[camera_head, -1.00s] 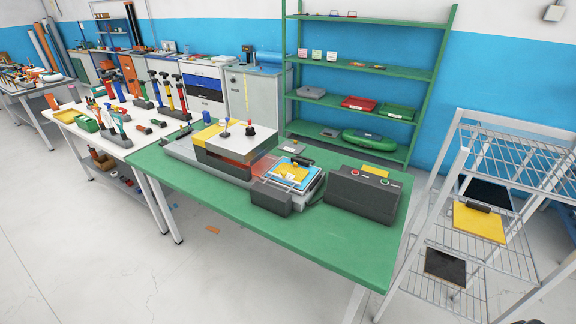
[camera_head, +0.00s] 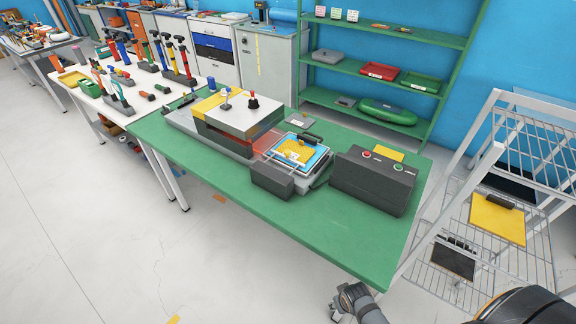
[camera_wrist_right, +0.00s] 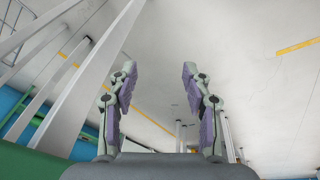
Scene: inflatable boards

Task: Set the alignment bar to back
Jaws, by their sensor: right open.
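A grey press machine (camera_head: 235,117) with a pale top, yellow edge and red and blue knobs stands on the green table (camera_head: 250,210). At its right is a grey tray (camera_head: 298,172) holding a blue and yellow board (camera_head: 297,154). A short black bar (camera_head: 312,138) lies at the tray's far edge; I cannot tell for sure whether it is the alignment bar. My right gripper (camera_wrist_right: 160,88) is open and empty in the right wrist view, away from the tray. Part of my right arm shows at the head view's bottom edge, off the table's front. My left gripper is not in view.
A dark control box (camera_head: 372,182) with red and green buttons stands right of the tray. A wire rack (camera_head: 480,210) with boards is at the right. A green shelf (camera_head: 375,75) stands behind. The table's front strip is clear.

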